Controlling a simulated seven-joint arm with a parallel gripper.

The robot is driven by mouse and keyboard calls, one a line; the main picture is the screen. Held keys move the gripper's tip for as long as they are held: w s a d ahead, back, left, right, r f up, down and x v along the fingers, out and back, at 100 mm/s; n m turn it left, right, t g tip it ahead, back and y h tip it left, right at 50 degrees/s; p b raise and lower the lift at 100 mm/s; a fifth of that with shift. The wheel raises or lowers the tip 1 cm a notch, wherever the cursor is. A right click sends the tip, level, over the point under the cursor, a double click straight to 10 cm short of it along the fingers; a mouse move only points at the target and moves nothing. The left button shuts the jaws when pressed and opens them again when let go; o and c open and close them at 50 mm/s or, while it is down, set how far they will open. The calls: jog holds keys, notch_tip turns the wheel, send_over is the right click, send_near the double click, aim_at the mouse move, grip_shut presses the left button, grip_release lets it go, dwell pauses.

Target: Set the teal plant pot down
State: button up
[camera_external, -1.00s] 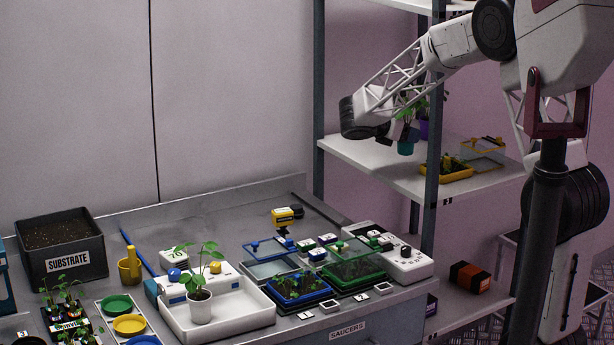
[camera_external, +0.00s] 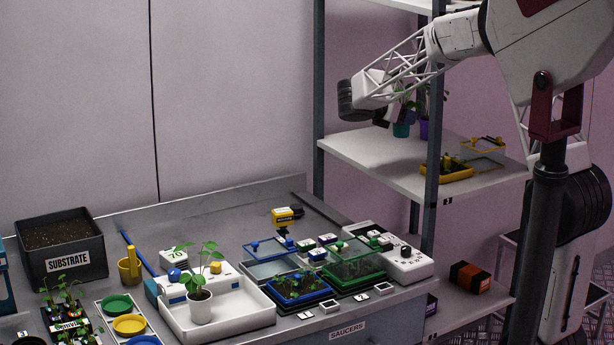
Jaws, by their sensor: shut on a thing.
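The teal plant pot (camera_external: 401,130) holds a leafy plant and is upright at the middle shelf (camera_external: 372,153) of the rack. My gripper (camera_external: 384,119) is beside it on the left, shut on it. The fingertips are small and dark here, and the arm hides part of the plant. I cannot tell whether the pot's base touches the shelf or hangs a little above it.
A purple pot (camera_external: 424,131) stands just right of the teal pot, partly behind the dark rack post (camera_external: 433,165). A yellow tray (camera_external: 446,174) with seedlings and a clear yellow-rimmed lid (camera_external: 484,152) are farther right. The shelf's front left is clear.

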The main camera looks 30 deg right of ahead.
jog(key=w+a+f+n+t+y, duration=0.1)
jog(key=w+a+n+t+y, duration=1.2)
jog(key=w+a, duration=0.65)
jog(key=s+a+r+n+g+y, duration=0.15)
jog(key=a+n+g+y, duration=1.05)
jog(key=a, duration=1.2)
notch_tip(320, 180, down, 16)
jog(key=n+t, duration=0.3)
jog(key=n, duration=0.1)
jog(key=shift+d, duration=0.15)
jog(key=shift+f, duration=2.4)
jog(key=shift+f, duration=2.5)
